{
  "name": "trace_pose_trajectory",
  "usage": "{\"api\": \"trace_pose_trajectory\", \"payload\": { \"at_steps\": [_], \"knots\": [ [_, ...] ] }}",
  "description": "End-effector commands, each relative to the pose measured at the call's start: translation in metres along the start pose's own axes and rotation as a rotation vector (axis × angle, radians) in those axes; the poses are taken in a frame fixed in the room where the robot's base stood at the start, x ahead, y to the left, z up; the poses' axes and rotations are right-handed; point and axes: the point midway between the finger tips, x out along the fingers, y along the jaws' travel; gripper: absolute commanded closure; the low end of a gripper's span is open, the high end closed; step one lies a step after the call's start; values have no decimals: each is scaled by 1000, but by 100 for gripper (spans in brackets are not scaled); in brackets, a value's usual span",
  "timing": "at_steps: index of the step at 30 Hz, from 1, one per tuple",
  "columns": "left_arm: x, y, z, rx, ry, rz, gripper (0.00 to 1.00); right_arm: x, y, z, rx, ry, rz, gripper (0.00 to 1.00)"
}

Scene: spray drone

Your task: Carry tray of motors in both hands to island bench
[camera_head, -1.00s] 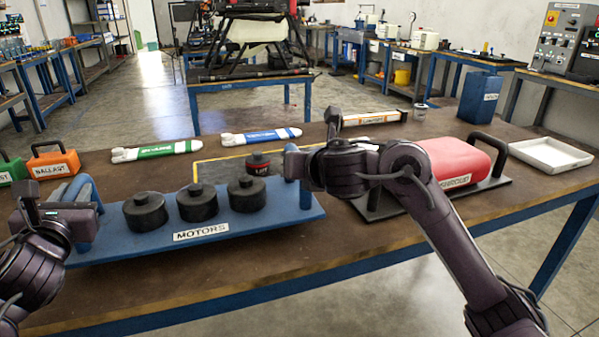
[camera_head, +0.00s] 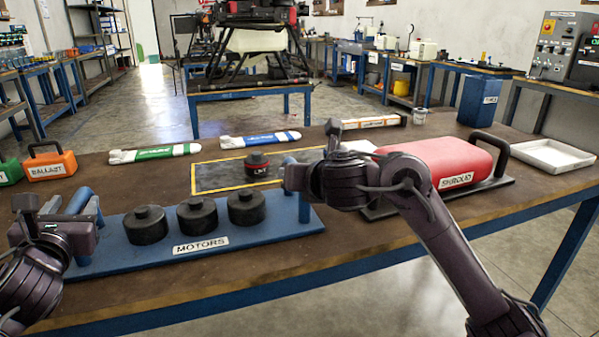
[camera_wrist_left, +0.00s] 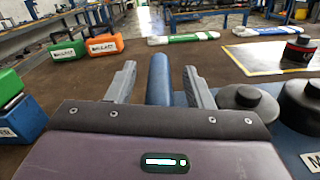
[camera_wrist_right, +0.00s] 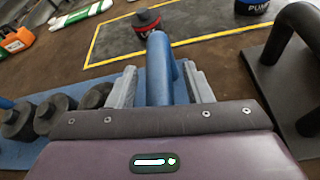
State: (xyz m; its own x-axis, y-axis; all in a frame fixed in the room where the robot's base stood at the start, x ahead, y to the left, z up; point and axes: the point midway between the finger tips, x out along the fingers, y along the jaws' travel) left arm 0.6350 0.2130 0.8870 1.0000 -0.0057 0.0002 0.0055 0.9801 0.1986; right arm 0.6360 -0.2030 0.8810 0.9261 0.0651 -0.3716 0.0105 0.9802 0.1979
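The blue motors tray (camera_head: 268,228), labelled MOTORS, appears to rest on the brown bench. It carries three black motors, left (camera_head: 146,225), middle (camera_head: 197,216) and right (camera_head: 246,206). My left gripper (camera_head: 80,232) is at the tray's left handle (camera_wrist_left: 158,78). In the left wrist view its fingers stand on both sides of the bar with gaps. My right gripper (camera_head: 292,178) is at the right handle (camera_head: 304,205). In the right wrist view its fingers also straddle the bar (camera_wrist_right: 160,75), with gaps. The handle ends nearest the palms are hidden.
Behind the tray is a yellow-outlined mat (camera_head: 215,178) with a black-and-red item (camera_head: 257,166). A red SHROUD case (camera_head: 435,162) stands on a black tray close right. An orange BALLAST case (camera_head: 50,162) and white-wrapped packs (camera_head: 155,153) lie behind left. A white tray (camera_head: 552,155) is far right.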

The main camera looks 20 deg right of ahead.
Motion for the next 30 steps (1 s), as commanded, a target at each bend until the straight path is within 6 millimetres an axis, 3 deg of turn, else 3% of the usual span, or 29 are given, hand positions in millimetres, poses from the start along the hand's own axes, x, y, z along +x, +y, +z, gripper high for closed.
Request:
{"api": "trace_pose_trajectory", "payload": {
  "at_steps": [11, 24, 30],
  "knots": [
    [-9, 1, 0, -1, -1, 1, 53, 0, 2, -2, -4, 3, 4, 55],
    [-95, 0, -1, 2, 3, -1, 53, 0, 2, -2, -5, 4, 4, 55],
    [-116, 0, -1, 0, 1, 0, 53, 0, 2, -2, -5, 4, 4, 55]
  ]
}}
